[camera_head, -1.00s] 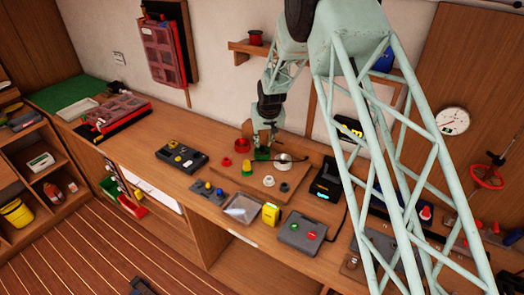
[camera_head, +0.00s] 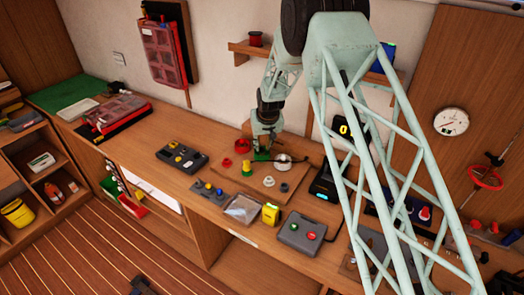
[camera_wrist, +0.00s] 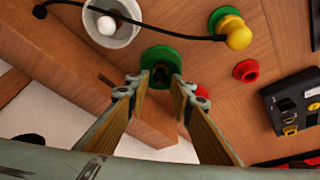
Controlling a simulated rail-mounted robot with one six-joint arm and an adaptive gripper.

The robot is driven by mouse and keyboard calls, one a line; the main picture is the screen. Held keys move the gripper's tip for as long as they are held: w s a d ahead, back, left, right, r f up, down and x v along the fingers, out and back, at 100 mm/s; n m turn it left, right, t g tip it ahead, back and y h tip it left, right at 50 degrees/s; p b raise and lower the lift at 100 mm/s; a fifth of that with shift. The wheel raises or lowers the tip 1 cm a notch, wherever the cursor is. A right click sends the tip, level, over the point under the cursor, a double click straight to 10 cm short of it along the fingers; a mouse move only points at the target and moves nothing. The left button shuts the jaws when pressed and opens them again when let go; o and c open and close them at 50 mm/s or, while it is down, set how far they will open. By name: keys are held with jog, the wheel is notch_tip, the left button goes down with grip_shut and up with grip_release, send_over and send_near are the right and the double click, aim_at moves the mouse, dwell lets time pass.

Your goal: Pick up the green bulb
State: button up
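A green round piece with a dark green middle (camera_wrist: 160,58) lies just beyond my fingertips in the wrist view. It looks like the green bulb in its holder, but I cannot tell bulb from holder. In the head view, green (camera_head: 262,154) shows under my gripper, partly hidden by it. My gripper (camera_wrist: 161,94) is open, its two fingers apart with nothing between them. A yellow bulb (camera_wrist: 238,35) sits at another green ring (camera_wrist: 222,17).
A pale cup (camera_wrist: 122,32) with a white ball stands close by, with a black cable crossing it. Red round pieces (camera_wrist: 246,70) lie to the right. A black box with buttons (camera_head: 182,157) is on the bench (camera_head: 130,140). A grey box with red and green buttons (camera_head: 301,233) stands nearer.

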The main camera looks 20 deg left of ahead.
jog(key=shift+x, duration=1.2)
jog(key=shift+c, duration=0.5)
jog(key=c, duration=0.3)
jog(key=shift+r, duration=0.15)
jog(key=shift+r, duration=1.5)
jog(key=shift+s+d+b, duration=0.15)
jog(key=shift+b, duration=0.15)
jog(key=s+d, duration=0.3)
jog(key=s+d+r+b, duration=0.1)
jog(key=s+d, duration=0.3)
jog(key=s+d+b, duration=0.1)
jog(key=s+d, duration=0.2)
jog(key=s, duration=0.1)
jog(key=shift+s+d+r, duration=0.2)
jog(key=shift+d+r, duration=0.1)
jog(key=shift+r, duration=0.05)
